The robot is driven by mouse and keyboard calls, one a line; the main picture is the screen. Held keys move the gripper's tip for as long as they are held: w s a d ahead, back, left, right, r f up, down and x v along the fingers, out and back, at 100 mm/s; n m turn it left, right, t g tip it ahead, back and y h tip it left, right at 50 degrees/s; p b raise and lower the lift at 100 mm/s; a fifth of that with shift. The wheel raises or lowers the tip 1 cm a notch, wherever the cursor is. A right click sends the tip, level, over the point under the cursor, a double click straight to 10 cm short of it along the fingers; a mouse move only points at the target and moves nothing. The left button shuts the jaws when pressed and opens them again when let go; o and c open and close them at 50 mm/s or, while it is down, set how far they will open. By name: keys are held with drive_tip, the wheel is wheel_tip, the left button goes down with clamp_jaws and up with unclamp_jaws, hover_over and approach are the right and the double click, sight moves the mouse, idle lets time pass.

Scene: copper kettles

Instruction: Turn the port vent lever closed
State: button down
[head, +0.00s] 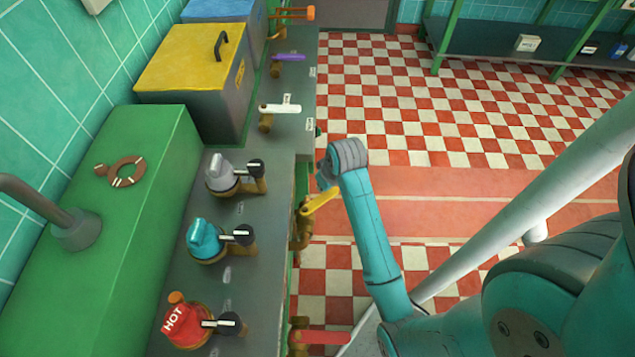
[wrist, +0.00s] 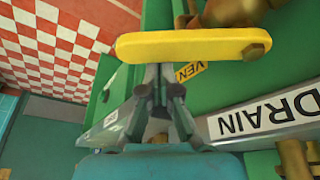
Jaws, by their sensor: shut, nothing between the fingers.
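The yellow lever (head: 320,202) sits on a brass valve (head: 301,232) at the counter's front side and sticks out toward the floor. In the wrist view the yellow lever (wrist: 180,46) lies across the top, with its pivot bolt at its right end. A yellow tag (wrist: 190,71) beside it shows "VEN", the rest hidden; I see no word "port". My gripper (wrist: 163,88) is shut and empty, its fingertips just below the lever's middle in the wrist view. I cannot tell whether they touch it. In the head view the gripper (head: 325,172) is small and partly hidden by my arm.
A red lever (head: 322,337) sticks out lower on the same side. A "DRAIN" label (wrist: 265,113) and brass fittings (wrist: 296,160) are close at right. Teal (head: 205,240), grey and red "HOT" knobs line the counter top. The checkered floor (head: 430,110) is open.

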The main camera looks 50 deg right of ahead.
sight(332, 197)
drive_tip(key=s+m+h, duration=0.1)
drive_tip(key=s+m, duration=0.1)
drive_tip(key=shift+s+a+m, duration=0.1)
drive_tip(key=shift+a+m, duration=0.05)
drive_tip(key=shift+m, duration=0.25)
drive_tip(key=shift+s+a+m+g+h, duration=0.2)
drive_tip(key=shift+s+m, duration=0.25)
drive_tip(key=shift+m, duration=0.15)
drive_tip(key=shift+s+a+m+g+h, duration=0.1)
drive_tip(key=shift+s+m+g, duration=0.1)
drive_tip(key=shift+s+m, duration=0.3)
drive_tip(key=shift+s+a, duration=0.4)
drive_tip(key=shift+s, duration=0.25)
drive_tip(key=shift+s+a+f, duration=0.15)
